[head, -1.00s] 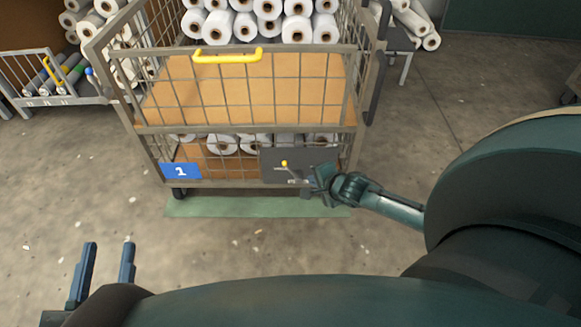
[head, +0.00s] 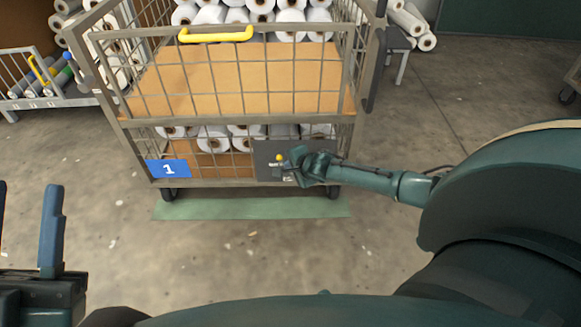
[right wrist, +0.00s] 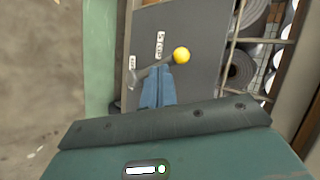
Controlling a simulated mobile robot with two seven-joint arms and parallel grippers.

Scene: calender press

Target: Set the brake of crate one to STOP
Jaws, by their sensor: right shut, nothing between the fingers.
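Crate one is a wire-mesh cart (head: 235,183) with a blue "1" label (head: 168,169). A dark brake plate (head: 262,172) sits at its lower right front. The brake lever's yellow knob (head: 279,157) shows there and in the right wrist view (right wrist: 181,56). In that view the grey lever (right wrist: 148,70) runs from the knob to the plate's left side, near two small white labels too small to read surely. My right gripper (head: 287,166) is shut and empty; its blue fingertips (right wrist: 160,70) are right beside the lever, contact unclear. My left gripper (head: 28,200) is open, low at the left.
A green strip (head: 250,208) lies on the floor under the crate's front. White rolls (head: 212,138) fill the crate's lower deck. A yellow handle (head: 215,34) is on its top bar. A low rack (head: 50,100) stands at left. Floor before the crate is clear.

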